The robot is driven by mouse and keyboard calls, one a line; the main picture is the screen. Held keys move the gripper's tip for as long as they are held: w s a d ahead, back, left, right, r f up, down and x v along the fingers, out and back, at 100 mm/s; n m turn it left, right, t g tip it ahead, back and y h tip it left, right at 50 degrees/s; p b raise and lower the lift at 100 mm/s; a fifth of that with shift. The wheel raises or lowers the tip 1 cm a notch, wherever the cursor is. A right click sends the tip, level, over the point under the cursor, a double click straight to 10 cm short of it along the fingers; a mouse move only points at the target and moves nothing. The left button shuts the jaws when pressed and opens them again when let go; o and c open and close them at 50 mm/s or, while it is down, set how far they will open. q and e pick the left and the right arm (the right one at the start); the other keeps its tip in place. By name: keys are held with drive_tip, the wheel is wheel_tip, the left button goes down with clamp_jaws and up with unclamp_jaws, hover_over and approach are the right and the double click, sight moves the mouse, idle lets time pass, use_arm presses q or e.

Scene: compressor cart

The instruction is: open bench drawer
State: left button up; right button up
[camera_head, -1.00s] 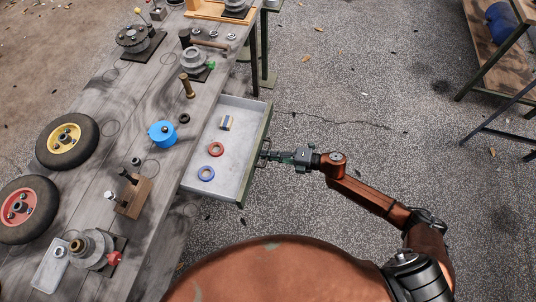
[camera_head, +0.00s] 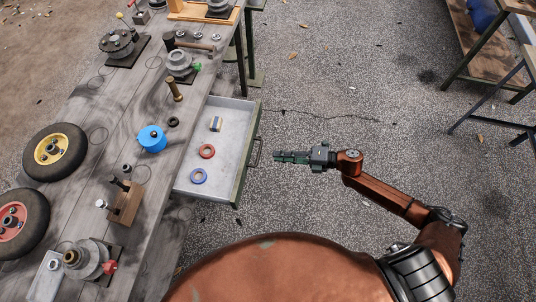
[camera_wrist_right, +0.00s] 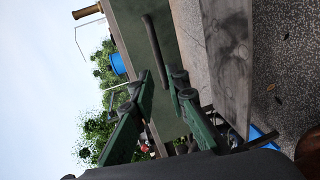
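The bench drawer (camera_head: 232,116) stands pulled out from the right side of the grey wooden bench (camera_head: 105,155). Its green front bears a bar handle (camera_head: 255,150). My left gripper is not in view.
Two wheels (camera_head: 54,152), a blue round part (camera_head: 152,139), a wooden block with pegs (camera_head: 125,203) and other parts stand on the bench. Another table (camera_head: 488,60) is at the upper right.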

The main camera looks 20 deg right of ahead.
drive_tip(key=shift+v, duration=1.6)
drive_tip(key=w+d+f+m+t+h+p, duration=0.2)
drive_tip(key=d+f+m+t+h+p, duration=0.3)
drive_tip(key=d+f+m, duration=0.65)
drive_tip(key=s+d+f+m+g+h+p, duration=0.15)
drive_tip(key=s+d+f+m+h, duration=0.3)
drive_tip(key=s+f, duration=0.55)
drive_tip(key=s+d+f+m+g+h+p, duration=0.1)
drive_tip(key=s+d+f+m+g+h, duration=0.3)
drive_tip(key=s+f, duration=0.6)
use_arm(q)
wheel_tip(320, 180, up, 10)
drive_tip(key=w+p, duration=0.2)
drive_tip(key=p, duration=0.1)
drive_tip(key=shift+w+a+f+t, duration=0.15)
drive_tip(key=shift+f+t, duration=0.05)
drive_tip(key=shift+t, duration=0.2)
use_arm(e)
drive_tip(key=s+a+f+m+g, duration=0.2)
drive_tip(key=s+a+f+m, duration=0.1)
drive_tip(key=s, duration=0.8)
drive_tip(key=s+a+f+m+g, duration=0.2)
drive_tip(key=s+f, duration=0.4)
drive_tip(key=s, duration=0.6)
drive_tip(key=s+a+f+m+g, duration=0.2)
drive_tip(key=s+a+f+m, duration=0.1)
drive_tip(key=s, duration=0.9)
drive_tip(key=shift+a+f+m+g, duration=0.35)
drive_tip(key=shift+a+f+m, duration=0.1)
drive_tip(key=shift+f, duration=0.55)
